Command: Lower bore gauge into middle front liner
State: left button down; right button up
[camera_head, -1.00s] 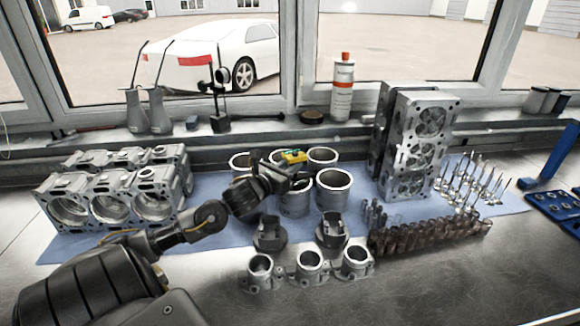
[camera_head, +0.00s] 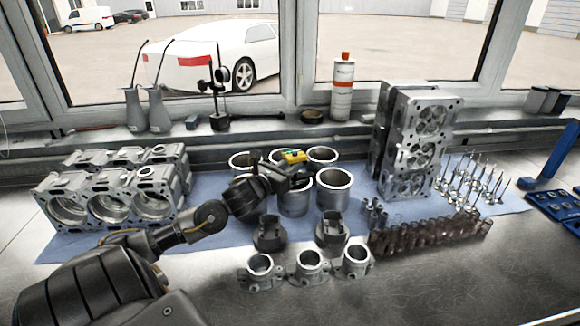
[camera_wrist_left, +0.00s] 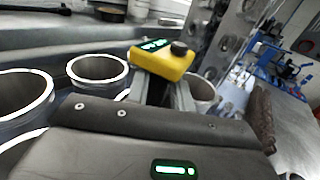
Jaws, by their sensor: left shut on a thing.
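The bore gauge (camera_head: 293,157) has a yellow head with a dark knob and a green-lit display. It also shows in the left wrist view (camera_wrist_left: 163,60). My left gripper (camera_head: 296,176) is shut on it, above the front row of liners. The middle front liner (camera_head: 294,200) stands upright under the gripper, and its top is mostly hidden by the gripper. The gauge's lower part is hidden, so I cannot tell whether it is inside the bore. The right front liner (camera_head: 334,191) is open and clear. My right gripper is in neither view now.
More liners stand behind, including one at the back right (camera_head: 322,156). Engine blocks (camera_head: 115,195) are at the left, and upright cylinder heads (camera_head: 420,145) at the right. Pistons (camera_head: 332,229) and other parts lie in front. The steel bench front is clear.

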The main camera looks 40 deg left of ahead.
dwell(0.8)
pick_arm(q)
jog(key=c, duration=1.1)
grip_release()
jog(key=shift+c, duration=0.2)
jog(key=shift+f, duration=0.1)
jog(key=shift+s, duration=0.1)
jog(key=shift+s+f, duration=0.1)
jog(key=shift+s, duration=0.2)
jog(key=s+d+b, duration=0.1)
jog(key=s+b, duration=0.1)
jog(key=s, duration=0.8)
jog(key=shift+r+b, duration=0.2)
jog(key=shift+b, duration=0.2)
